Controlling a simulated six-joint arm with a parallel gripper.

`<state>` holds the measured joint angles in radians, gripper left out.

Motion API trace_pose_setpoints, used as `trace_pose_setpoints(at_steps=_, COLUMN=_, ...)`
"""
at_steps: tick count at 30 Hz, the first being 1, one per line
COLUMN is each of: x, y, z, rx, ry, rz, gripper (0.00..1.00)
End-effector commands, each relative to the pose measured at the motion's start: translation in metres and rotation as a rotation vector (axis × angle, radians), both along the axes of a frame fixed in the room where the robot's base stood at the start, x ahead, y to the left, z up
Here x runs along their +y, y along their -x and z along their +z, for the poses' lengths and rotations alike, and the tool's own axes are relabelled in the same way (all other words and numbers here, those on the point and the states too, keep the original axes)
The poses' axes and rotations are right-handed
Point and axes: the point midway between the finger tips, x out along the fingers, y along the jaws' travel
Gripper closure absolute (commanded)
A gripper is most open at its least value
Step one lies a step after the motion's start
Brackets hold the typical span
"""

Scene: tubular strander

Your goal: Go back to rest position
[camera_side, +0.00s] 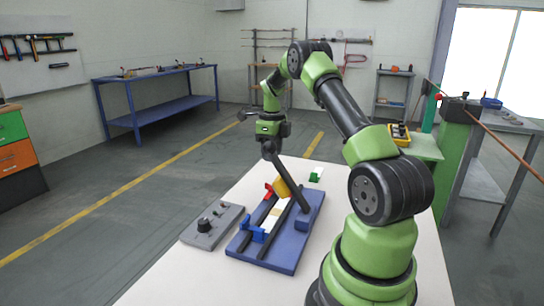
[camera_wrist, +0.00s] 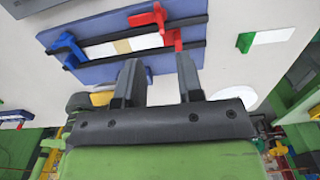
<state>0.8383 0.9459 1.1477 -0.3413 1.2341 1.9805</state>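My gripper (camera_wrist: 158,65) is open in the wrist view, its two dark fingers apart with nothing held between them. In the side view my gripper (camera_side: 270,152) hangs above the far end of a blue fixture (camera_side: 285,262). The fixture, also in the wrist view (camera_wrist: 190,28), has two dark rails, a pale strip (camera_wrist: 148,42) between them, a blue clamp (camera_wrist: 66,48) and a red clamp (camera_wrist: 158,18). A yellow part (camera_side: 282,187) shows close below my gripper; whether they touch I cannot tell.
A grey control box (camera_side: 212,228) with dark knobs stands left of the fixture on the white table (camera_side: 165,280). A small green and white piece (camera_side: 316,174) lies behind it. A blue workbench (camera_side: 165,105) stands at the back left. A green machine stand (camera_side: 455,150) is at the right.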

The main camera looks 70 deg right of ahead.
Motion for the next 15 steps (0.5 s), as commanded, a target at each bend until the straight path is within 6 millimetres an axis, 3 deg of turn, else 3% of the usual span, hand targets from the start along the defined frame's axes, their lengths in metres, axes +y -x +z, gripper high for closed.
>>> trace_pose_setpoints(at_steps=10, x=0.003, y=-0.003, z=0.005, rx=-0.007, ry=0.004, rz=0.027, gripper=0.66)
trace_pose_setpoints(at_steps=15, x=0.034, y=-0.018, z=0.043, rx=-0.055, ry=0.038, rz=0.263, gripper=0.66)
